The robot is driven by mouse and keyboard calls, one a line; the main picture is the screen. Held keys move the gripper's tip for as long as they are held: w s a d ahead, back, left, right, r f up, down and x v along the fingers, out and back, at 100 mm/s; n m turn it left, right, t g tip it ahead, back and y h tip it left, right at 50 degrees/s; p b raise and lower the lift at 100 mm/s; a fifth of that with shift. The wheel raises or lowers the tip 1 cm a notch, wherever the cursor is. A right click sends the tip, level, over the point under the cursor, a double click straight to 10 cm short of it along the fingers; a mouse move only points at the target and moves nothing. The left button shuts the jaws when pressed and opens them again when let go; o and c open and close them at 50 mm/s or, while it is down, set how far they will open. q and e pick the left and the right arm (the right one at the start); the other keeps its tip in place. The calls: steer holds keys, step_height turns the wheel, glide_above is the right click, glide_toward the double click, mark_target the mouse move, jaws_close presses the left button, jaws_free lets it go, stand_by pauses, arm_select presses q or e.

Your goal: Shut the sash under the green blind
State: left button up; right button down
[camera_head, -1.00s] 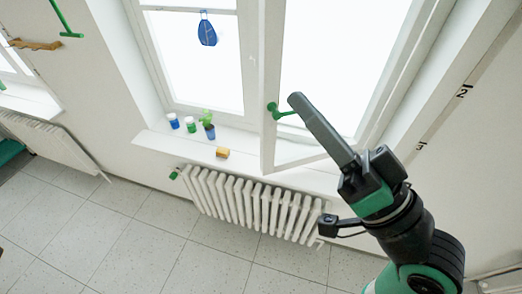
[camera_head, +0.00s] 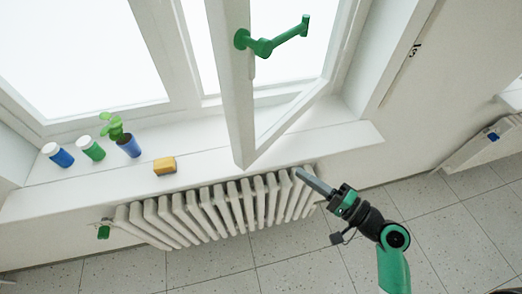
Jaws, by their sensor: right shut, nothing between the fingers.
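A white window sash (camera_head: 236,95) stands open, swung into the room over the sill. Its green handle (camera_head: 268,44) sits on the free edge, with the lever sticking out to the right. No green blind shows in this view. My right gripper (camera_head: 303,174) is shut and empty. It shows below and right of the sash's lower corner, in front of the radiator's right end, and appears apart from the sash and handle. My left gripper is not in view.
On the sill (camera_head: 210,158) stand a blue jar (camera_head: 61,157), a green jar (camera_head: 93,150), a potted plant (camera_head: 129,146) and a yellow sponge-like block (camera_head: 165,165). A radiator (camera_head: 215,208) is below. The sill's right end is clear. Another radiator (camera_head: 487,136) is at far right.

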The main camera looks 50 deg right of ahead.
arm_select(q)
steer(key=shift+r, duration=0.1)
arm_select(e)
steer(key=w, duration=1.4)
steer(key=shift+a, duration=0.2)
